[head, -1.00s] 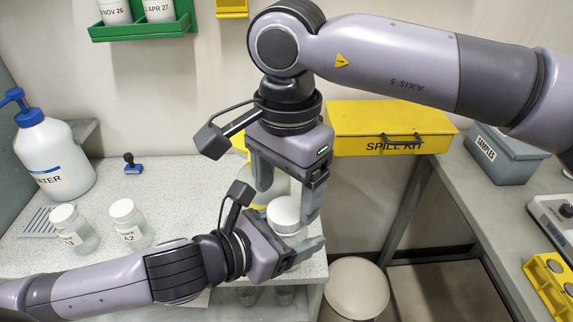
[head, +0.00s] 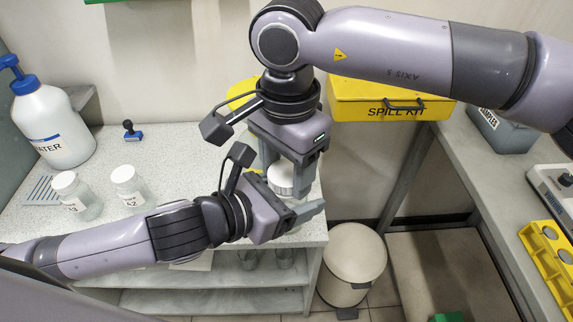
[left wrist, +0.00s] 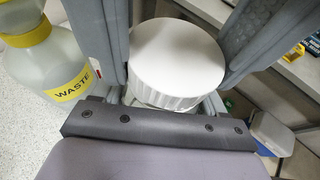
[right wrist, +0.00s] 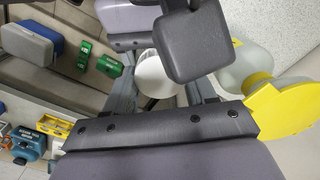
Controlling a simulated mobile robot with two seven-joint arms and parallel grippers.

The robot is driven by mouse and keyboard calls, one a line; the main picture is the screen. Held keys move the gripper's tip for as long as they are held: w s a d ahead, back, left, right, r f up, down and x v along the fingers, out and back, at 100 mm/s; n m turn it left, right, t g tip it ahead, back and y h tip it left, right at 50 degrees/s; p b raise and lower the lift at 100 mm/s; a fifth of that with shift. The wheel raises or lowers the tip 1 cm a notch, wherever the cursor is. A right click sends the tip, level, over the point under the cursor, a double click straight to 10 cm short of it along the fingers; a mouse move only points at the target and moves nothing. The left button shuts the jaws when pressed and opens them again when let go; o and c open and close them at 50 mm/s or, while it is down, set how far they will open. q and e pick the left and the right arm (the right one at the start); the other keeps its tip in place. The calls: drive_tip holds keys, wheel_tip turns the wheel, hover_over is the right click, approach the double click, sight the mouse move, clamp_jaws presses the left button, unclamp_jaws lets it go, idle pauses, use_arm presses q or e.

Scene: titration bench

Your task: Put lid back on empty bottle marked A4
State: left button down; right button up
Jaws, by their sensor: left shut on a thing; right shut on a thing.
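A white ribbed lid (head: 281,179) sits between the fingers of my right gripper (head: 287,183), which comes from above and is shut on it. The lid also shows from above in the left wrist view (left wrist: 178,62) and in the right wrist view (right wrist: 158,76). My left gripper (head: 292,207) is just below, shut on the clear bottle (left wrist: 142,98) under the lid. The bottle is mostly hidden by lid and fingers, and its marking cannot be read. Lid and bottle look in line; I cannot tell whether the lid is seated.
Lidded bottles A3 (head: 76,195) and A2 (head: 130,187) stand left on the bench. A water bottle (head: 50,125) is behind them. A waste bottle (left wrist: 45,60) with a yellow top stands close by the grippers. A yellow spill kit (head: 390,103) hangs behind; a bin (head: 353,262) stands below.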

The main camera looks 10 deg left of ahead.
drive_tip(key=shift+m, duration=1.4)
drive_tip(key=o, duration=1.2)
drive_tip(key=shift+c, duration=0.2)
drive_tip(key=shift+r, duration=2.25)
drive_tip(key=shift+c, duration=0.5)
